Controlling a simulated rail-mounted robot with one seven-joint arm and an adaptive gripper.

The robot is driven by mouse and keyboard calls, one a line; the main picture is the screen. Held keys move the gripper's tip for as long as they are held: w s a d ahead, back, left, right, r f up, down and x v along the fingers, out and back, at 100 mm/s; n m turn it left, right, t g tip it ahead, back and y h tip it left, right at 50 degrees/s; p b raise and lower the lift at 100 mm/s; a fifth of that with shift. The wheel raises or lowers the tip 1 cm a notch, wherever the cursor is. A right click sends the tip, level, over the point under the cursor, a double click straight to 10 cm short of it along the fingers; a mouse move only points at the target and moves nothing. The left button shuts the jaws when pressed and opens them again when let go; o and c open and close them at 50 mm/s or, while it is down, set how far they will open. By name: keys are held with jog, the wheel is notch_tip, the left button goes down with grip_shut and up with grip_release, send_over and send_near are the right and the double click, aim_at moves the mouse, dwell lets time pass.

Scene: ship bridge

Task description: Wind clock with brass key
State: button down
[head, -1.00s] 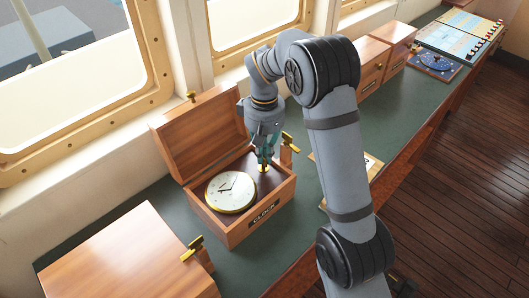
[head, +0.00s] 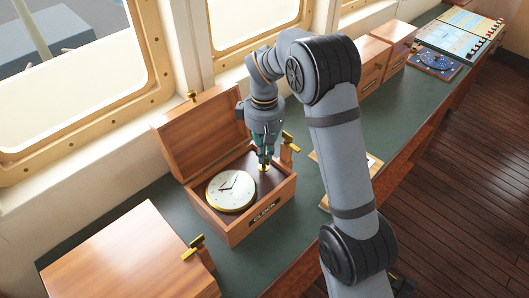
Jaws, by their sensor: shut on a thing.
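An open wooden box labelled CLOCK (head: 228,228) stands on the green counter with its lid (head: 195,133) tilted back. The round white clock face (head: 231,190) with a brass rim lies inside it, facing up. My gripper (head: 264,161) points down into the box's back right part, to the right of the clock face. It is shut on a small brass piece, seemingly the brass key (head: 264,168). The fingers partly hide the key, and I cannot tell how its lower end meets the box floor.
A closed wooden box (head: 125,258) stands at front left, with a brass latch (head: 193,247) beside it. A brass latch (head: 290,141) rises close to the right of my gripper. More wooden boxes (head: 371,58) and a chart panel (head: 458,42) lie farther along the counter.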

jog(key=c, duration=1.8)
grip_release()
notch_tip(320, 180, up, 12)
